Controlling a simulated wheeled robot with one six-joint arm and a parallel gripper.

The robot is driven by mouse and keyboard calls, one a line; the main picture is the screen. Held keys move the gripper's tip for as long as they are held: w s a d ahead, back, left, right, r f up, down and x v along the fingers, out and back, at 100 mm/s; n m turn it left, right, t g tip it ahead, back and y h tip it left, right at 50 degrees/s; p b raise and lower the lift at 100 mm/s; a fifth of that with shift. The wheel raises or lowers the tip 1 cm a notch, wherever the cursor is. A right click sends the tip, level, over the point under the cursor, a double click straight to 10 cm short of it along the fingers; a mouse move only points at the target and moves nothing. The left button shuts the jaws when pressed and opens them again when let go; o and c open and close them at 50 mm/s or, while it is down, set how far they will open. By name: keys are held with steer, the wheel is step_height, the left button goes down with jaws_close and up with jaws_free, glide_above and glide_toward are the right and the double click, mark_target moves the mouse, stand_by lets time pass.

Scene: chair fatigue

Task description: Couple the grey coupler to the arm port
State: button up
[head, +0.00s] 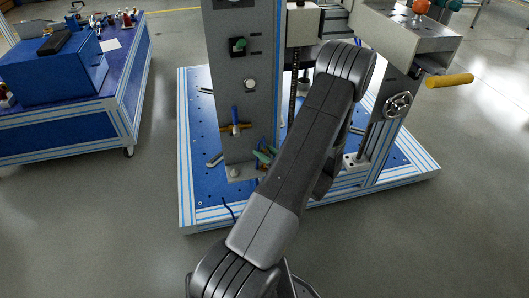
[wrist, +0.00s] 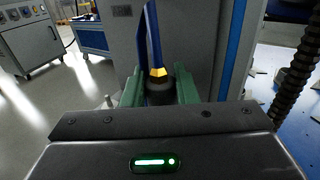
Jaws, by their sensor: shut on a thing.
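My gripper (head: 264,156) is low in front of the grey column, partly hidden behind my arm in the head view. In the wrist view its two green fingers (wrist: 160,88) are shut on a dark grey cylindrical piece, the coupler (wrist: 159,91). The column face (wrist: 197,45) stands just beyond the fingers. I cannot make out the arm port clearly or tell whether the coupler touches it.
The column (head: 233,70) carries a green knob (head: 239,45), a pale round fitting (head: 250,85) and a blue-handled brass valve (head: 236,127). It stands on a blue perforated base (head: 197,130). A handwheel (head: 398,104) is to the right. A blue workbench (head: 60,135) stands left; floor between is clear.

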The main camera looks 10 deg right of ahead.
steer(key=shift+f+b, duration=1.3)
steer(key=shift+f, duration=0.25)
steer(key=o, duration=1.1)
steer(key=shift+r, duration=0.1)
steer(key=p+v, duration=0.2)
steer(key=v, duration=1.1)
steer(key=shift+s+d+p, duration=0.2)
steer(key=shift+s+p, duration=0.1)
steer(key=shift+s, duration=0.1)
steer(key=shift+w, duration=0.1)
